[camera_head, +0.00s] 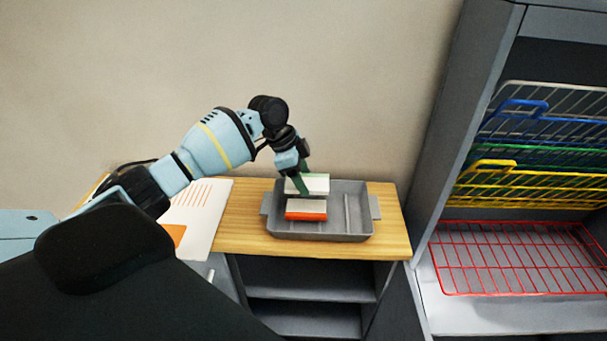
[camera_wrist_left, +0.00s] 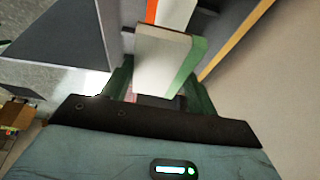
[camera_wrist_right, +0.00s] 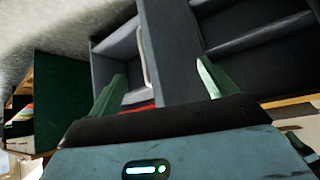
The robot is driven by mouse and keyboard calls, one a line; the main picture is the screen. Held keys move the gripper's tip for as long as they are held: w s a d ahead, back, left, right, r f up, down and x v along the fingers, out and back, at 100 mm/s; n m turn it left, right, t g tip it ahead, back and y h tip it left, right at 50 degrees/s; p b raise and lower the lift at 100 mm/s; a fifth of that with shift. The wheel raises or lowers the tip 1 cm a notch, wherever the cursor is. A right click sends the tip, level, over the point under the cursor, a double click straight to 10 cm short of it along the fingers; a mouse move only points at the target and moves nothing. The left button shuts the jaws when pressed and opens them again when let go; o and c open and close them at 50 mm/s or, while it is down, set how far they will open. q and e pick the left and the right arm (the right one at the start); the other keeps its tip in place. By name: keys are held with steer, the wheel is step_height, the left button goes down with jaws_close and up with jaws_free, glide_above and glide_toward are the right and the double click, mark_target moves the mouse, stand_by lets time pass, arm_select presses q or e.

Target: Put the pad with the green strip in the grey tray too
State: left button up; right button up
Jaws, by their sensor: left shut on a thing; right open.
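The pad with the green strip (camera_head: 316,184) is white with a green edge. My left gripper (camera_head: 303,184) is shut on it, and the pad is over the back part of the grey tray (camera_head: 348,237). In the left wrist view the same pad (camera_wrist_left: 160,62) sits between the fingers of my left gripper (camera_wrist_left: 160,88). A pad with an orange strip (camera_head: 306,214) lies in the tray, just in front of the held pad. Whether the held pad touches the tray floor is hidden. My right gripper (camera_wrist_right: 158,88) is open and empty, away from the tray.
The tray stands on a wooden-topped table (camera_head: 240,225) with shelves below. A white sheet with orange marks (camera_head: 205,205) lies left of the tray. A rack with yellow (camera_head: 530,183) and red wire shelves (camera_head: 515,262) stands at the right. The tray's right part is empty.

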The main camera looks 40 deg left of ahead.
mark_target(290, 181)
arm_select(q)
steer(key=shift+f+b, duration=1.05)
steer(key=shift+f, duration=1.6)
steer(key=shift+f+b, duration=0.3)
steer(key=shift+f, duration=0.6)
arm_select(e)
steer(key=shift+s+a+f+g, duration=0.1)
steer(key=shift+s+f, duration=0.2)
steer(key=shift+f, duration=0.25)
steer(key=shift+s+a+f+g, duration=0.1)
steer(key=shift+s+f, duration=0.15)
steer(key=shift+f, duration=0.35)
steer(key=shift+s+f+g, duration=0.1)
steer(key=shift+s+f, duration=0.2)
steer(key=shift+f, duration=0.25)
arm_select(q)
steer(key=o, duration=1.1)
arm_select(e)
steer(key=shift+s+f, duration=0.15)
steer(key=shift+s, duration=0.15)
steer(key=shift+s, duration=0.1)
arm_select(q)
steer(key=v, duration=0.7)
steer(key=shift+r, duration=0.1)
steer(key=shift+s+a+r, duration=0.15)
steer(key=shift+r, duration=0.15)
arm_select(e)
steer(key=shift+w+r, duration=0.25)
steer(key=shift+w, duration=0.1)
